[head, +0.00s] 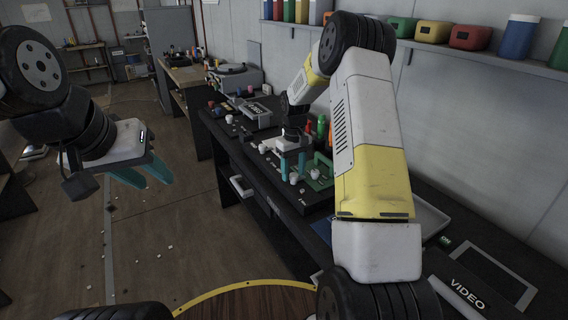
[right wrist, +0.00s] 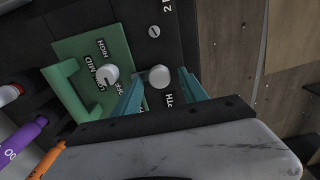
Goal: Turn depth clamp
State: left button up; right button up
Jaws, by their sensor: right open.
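A round pale knob (right wrist: 160,76) sits on the dark panel in the right wrist view, beside a label, partly hidden, that ends in "TH"; it seems to be the depth clamp. My right gripper (right wrist: 163,85) is open, with one teal finger on each side of this knob. I cannot tell whether the fingers touch it. In the head view my right gripper (head: 292,168) points down at the workbench. My left gripper (head: 147,178) is open and empty over the floor at the left.
A green plate (right wrist: 85,62) with a raised handle and a second knob (right wrist: 108,74), marked "HIGH" and "MID", lies close to my right gripper. A small slotted screw (right wrist: 154,31) is nearby. Orange and purple bottles stand beside the plate. A tablet (head: 490,275) lies on the bench at right.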

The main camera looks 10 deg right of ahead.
aim_at(293, 174)
notch_tip(293, 174, up, 8)
jog(key=shift+f, duration=0.2)
